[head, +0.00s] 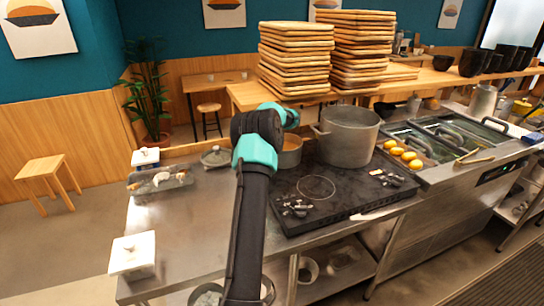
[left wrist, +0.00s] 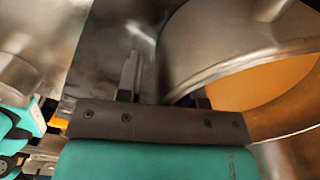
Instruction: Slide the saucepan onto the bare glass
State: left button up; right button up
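The saucepan (head: 290,152), metal with orange contents, stands at the back left of the black cooktop (head: 345,200), partly hidden by my left arm. A thin circle marks a bare patch of glass (head: 316,188) in front of it. In the left wrist view the saucepan (left wrist: 235,45) fills the right side, its rim curving close to the fingers. My left gripper (left wrist: 167,76) is at the saucepan's wall with its fingers apart, one outside and one near the orange interior. I cannot tell whether they touch the wall.
A large pot (head: 348,137) stands on the cooktop right of the saucepan. Small dark items (head: 297,208) lie at the cooktop's front left. A lidded pot (head: 215,157) and a tray (head: 160,181) are on the steel counter (head: 190,225) to the left. Yellow items (head: 402,154) lie right of the pot.

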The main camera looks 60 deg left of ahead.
pick_arm(q)
grip_shut()
dwell(1.3)
